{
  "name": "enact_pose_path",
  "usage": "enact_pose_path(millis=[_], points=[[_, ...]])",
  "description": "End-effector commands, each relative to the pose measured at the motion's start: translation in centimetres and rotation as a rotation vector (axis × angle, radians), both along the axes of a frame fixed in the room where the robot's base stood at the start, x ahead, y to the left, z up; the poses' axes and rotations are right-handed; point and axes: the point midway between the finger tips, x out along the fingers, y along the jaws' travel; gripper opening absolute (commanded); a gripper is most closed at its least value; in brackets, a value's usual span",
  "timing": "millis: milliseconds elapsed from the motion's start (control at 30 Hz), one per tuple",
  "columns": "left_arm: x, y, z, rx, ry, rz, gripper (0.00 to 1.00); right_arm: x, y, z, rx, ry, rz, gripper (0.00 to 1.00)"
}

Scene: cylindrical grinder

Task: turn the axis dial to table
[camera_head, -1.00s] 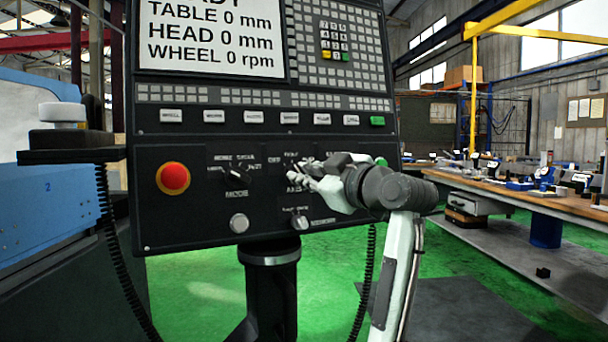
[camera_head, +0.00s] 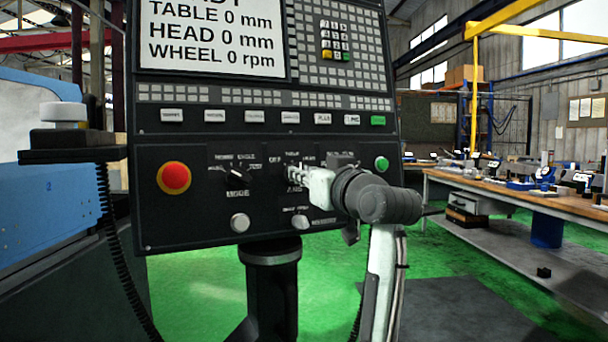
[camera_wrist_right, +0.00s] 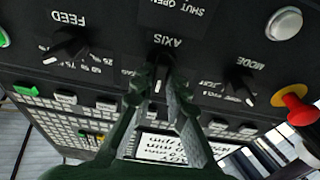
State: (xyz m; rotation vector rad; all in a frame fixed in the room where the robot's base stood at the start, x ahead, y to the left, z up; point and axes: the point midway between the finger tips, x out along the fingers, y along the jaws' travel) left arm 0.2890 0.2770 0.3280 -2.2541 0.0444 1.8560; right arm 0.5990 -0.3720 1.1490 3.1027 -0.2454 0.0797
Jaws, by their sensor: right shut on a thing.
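The axis dial is a small black knob with a light mark on the lower part of the control panel (camera_head: 150,222). In the right wrist view the axis dial (camera_wrist_right: 157,84) sits between the two dark fingers, below the word AXIS in that picture. My right gripper (camera_head: 291,176) reaches in from the right and is shut on the dial. In the right wrist view its fingertips (camera_wrist_right: 160,68) are on both sides of the knob. In the head view the gripper covers most of the dial, and I cannot tell its set position. My left gripper is not in view.
The mode dial (camera_head: 238,176) is left of my gripper, with a red stop button (camera_head: 174,177) farther left. The feed dial (camera_wrist_right: 70,45) shows in the wrist view. The screen (camera_head: 212,37) reads TABLE 0 mm, HEAD 0 mm. A workbench (camera_head: 560,201) stands at right.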

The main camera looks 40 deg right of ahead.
Motion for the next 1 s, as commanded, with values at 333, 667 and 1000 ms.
enact_pose_path(millis=[333,667,1000], points=[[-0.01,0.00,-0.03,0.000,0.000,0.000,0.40,0.03,0.06,-0.20,0.026,0.001,-0.003,0.00],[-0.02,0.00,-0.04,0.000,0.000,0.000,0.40,0.03,0.06,-0.18,0.025,0.001,-0.003,0.31],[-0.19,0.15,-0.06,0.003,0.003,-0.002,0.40,-0.16,0.04,-0.07,0.024,-0.002,-0.004,0.34]])
